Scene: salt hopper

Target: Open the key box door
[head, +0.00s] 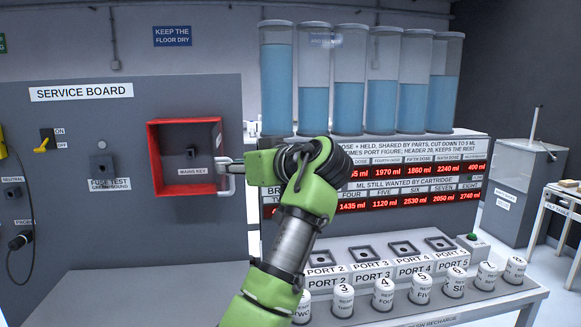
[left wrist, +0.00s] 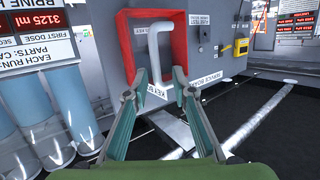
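The key box (head: 154,160) has a red square frame on the service board, with a grey inside and a MAINS KEY label. Its white bar handle (head: 228,180) stands out at the right edge. I cannot tell the door's angle for sure. My left gripper (head: 232,168) reaches the handle from the right. In the left wrist view, the red frame (left wrist: 122,45) is ahead, and the white handle (left wrist: 155,52) stands between the spread fingers of my gripper (left wrist: 156,85), with gaps at its sides. A KEY BOX label is partly hidden there. My right gripper is out of view.
The service board (head: 80,200) carries a yellow switch (head: 46,140) and a fuse-test fitting (head: 100,165) left of the box. The hopper's blue-filled cylinders (head: 349,105) and the numbered cartridges (head: 421,288) stand to the right, near my arm.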

